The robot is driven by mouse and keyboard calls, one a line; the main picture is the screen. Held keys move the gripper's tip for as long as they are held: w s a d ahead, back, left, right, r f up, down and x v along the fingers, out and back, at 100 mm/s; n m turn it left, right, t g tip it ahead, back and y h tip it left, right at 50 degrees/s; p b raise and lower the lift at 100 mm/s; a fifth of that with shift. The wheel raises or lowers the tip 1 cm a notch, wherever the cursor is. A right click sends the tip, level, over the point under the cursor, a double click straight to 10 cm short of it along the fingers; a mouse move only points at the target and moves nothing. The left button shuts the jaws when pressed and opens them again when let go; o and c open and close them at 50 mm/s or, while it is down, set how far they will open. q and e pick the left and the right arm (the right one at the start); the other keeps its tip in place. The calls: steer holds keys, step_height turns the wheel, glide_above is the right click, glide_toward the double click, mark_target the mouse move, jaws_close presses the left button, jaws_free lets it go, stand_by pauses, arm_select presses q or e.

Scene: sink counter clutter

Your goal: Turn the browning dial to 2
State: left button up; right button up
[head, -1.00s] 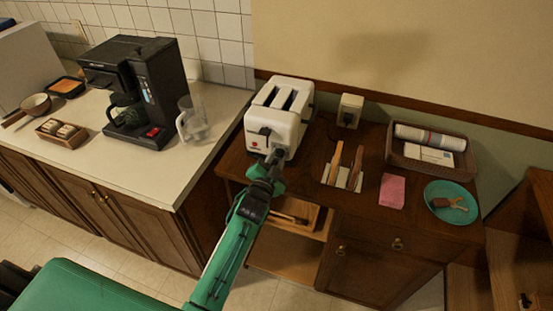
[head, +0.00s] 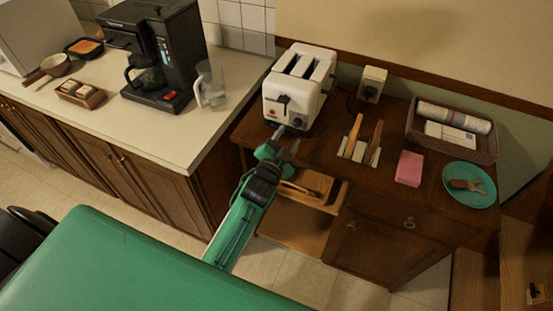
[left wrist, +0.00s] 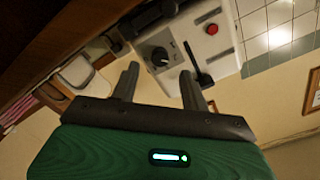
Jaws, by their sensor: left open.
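The white two-slot toaster (head: 312,72) stands at the left end of the wooden cabinet, its front facing me. In the left wrist view its front panel (left wrist: 225,62) shows upside down, with a dark round browning dial (left wrist: 160,56), a black lever (left wrist: 203,80) and a red button (left wrist: 212,29). The dial's setting is too small to read. My left gripper (head: 287,140) is open and empty, just in front of and below the toaster's front. In the left wrist view the dial shows between the fingertips (left wrist: 160,72), apparently apart from them. My right gripper is out of view.
A slotted holder (head: 358,149) with wooden utensils, a pink sponge (head: 409,168), a teal plate (head: 470,197) and a basket (head: 480,147) stand right of the toaster. A glass pitcher (head: 211,85) and coffee maker (head: 155,50) stand on the left counter.

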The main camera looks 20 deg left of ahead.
arm_select(q)
steer(key=s+b, duration=0.1)
steer(key=s, duration=0.8)
steer(key=shift+a+b, duration=0.15)
steer(key=shift+b, duration=0.25)
